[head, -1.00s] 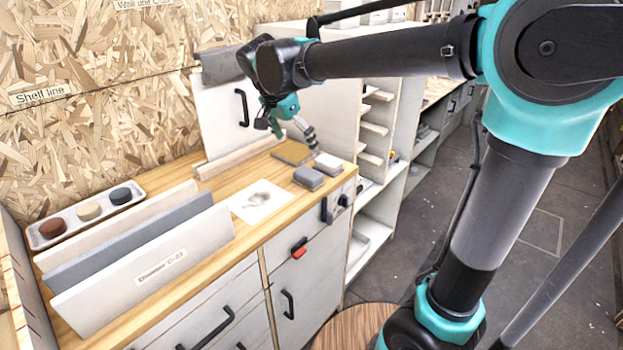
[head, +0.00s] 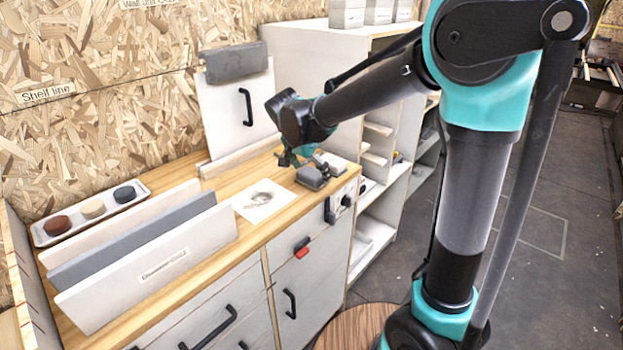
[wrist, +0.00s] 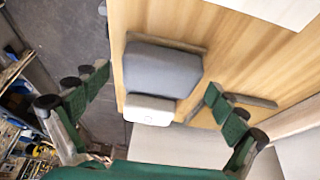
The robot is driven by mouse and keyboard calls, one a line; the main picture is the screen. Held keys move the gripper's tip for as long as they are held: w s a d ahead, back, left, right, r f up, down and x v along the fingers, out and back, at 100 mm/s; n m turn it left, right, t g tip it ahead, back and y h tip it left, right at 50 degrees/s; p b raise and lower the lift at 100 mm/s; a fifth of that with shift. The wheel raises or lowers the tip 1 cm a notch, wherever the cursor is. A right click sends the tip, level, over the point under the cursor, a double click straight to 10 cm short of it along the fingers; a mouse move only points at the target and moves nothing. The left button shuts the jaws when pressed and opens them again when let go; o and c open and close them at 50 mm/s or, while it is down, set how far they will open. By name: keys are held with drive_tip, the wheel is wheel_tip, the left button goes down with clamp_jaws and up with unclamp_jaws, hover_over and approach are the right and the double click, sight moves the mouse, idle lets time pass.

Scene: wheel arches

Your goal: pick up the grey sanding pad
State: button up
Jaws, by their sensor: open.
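The grey sanding pad (head: 311,177) lies on the wooden worktop near its front edge. It also shows in the wrist view (wrist: 163,72), between my fingers' lines and beyond their tips. A white pad (head: 333,163) lies right beside it, and its pale end (wrist: 150,109) shows nearer to me in the wrist view. My gripper (head: 307,160) is just above and behind the grey pad in the head view. In the wrist view my gripper (wrist: 158,93) has its two green fingers spread wide and holds nothing. I cannot tell how large the height gap is.
A white sheet with a grey mark (head: 262,200) lies left of the pads. Upright panels (head: 150,262) and a tray of round pads (head: 90,212) stand further left. A white board with a black handle (head: 238,115) leans behind. The cabinet front drops off close to the pads.

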sight(312, 172)
drive_tip(key=shift+d+f, duration=0.1)
drive_tip(key=shift+f, duration=0.15)
drive_tip(key=c, duration=1.4)
drive_tip(key=shift+r, duration=0.1)
wheel_tip(312, 172, up, 20)
drive_tip(key=shift+f, duration=0.1)
